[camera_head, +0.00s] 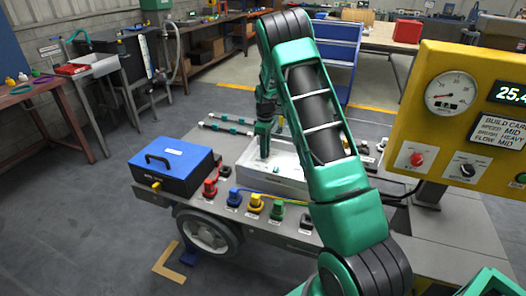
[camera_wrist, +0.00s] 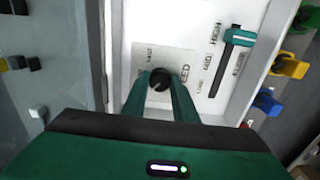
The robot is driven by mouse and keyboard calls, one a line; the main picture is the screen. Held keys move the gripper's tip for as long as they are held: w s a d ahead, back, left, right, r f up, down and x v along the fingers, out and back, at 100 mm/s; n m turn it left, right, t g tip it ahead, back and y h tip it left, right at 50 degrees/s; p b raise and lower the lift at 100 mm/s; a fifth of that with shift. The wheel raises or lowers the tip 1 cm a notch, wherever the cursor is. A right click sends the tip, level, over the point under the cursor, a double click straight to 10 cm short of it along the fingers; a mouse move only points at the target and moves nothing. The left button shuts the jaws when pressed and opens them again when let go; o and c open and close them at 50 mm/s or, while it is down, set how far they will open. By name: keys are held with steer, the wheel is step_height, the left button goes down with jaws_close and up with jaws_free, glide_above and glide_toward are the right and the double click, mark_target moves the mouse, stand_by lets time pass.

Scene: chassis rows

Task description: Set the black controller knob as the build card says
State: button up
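The black controller knob (camera_wrist: 159,80) sits on a pale label plate in a white tray-like box (camera_wrist: 137,18). In the wrist view my gripper (camera_wrist: 162,78) has one green finger on each side of the knob, with no clear gap between. The knob's pointer cannot be made out. Lettering around it is partly hidden by the fingers. In the head view my gripper (camera_head: 264,140) reaches down into the box, and the knob is hidden there. The build card (camera_head: 498,132) on the yellow panel (camera_head: 440,65) reads speed MID, brush HEAVY, flow MID.
A teal slider (camera_wrist: 238,37) with HIGH and MID marks stands right of the knob. A blue case (camera_head: 172,163) and several coloured connectors (camera_head: 255,201) lie on the cart around the box. The panel carries a gauge (camera_head: 451,91), a red knob (camera_head: 416,159) and another black knob (camera_head: 467,170).

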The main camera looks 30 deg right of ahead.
steer(key=shift+a, duration=0.1)
steer(key=shift+m, duration=0.3)
steer(key=m, duration=0.3)
steer(key=shift+m, duration=3)
steer(key=o, duration=1.1)
